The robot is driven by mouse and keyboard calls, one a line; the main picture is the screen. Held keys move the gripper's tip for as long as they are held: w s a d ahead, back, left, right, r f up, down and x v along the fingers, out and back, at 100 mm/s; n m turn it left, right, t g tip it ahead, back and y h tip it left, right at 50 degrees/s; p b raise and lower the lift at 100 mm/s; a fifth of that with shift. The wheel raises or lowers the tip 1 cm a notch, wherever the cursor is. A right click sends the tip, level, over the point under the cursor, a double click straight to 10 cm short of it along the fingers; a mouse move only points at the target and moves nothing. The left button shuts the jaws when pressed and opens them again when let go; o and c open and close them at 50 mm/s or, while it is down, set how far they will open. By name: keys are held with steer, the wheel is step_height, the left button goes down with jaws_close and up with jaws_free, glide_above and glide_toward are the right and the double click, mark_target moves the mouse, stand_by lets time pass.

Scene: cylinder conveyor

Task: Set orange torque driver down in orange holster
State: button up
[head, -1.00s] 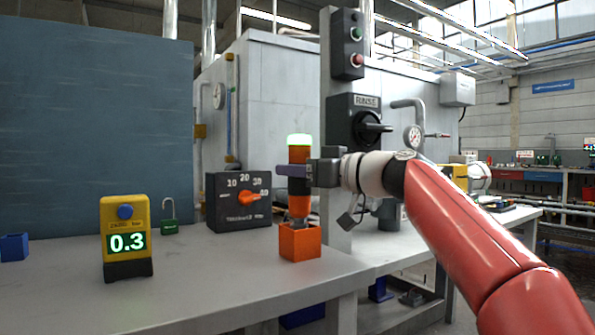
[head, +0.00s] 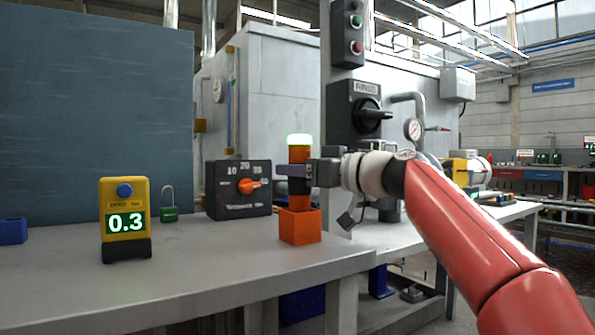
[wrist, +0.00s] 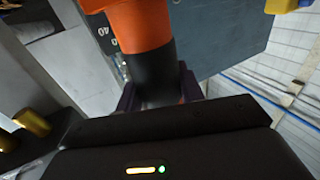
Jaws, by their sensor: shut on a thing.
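The orange torque driver (head: 299,158) stands upright, with a glowing pale-green top and a dark band lower down. My gripper (head: 294,171) is shut on its body from the right. The driver's lower end is down inside the orange holster (head: 301,229), a square open-topped box on the bench; its tip is hidden by the holster walls. In the wrist view, the driver (wrist: 140,25) shows orange and black between the dark fingers. The holster does not show clearly there.
A grey post (head: 337,110) stands behind the driver. The bench front is clear.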

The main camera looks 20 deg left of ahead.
steer(key=o, duration=1.3)
steer(key=shift+c, duration=0.2)
steer(key=shift+o, duration=0.5)
steer(key=shift+d, duration=0.1)
steer(key=b+v, duration=0.2)
steer(key=v, duration=0.6)
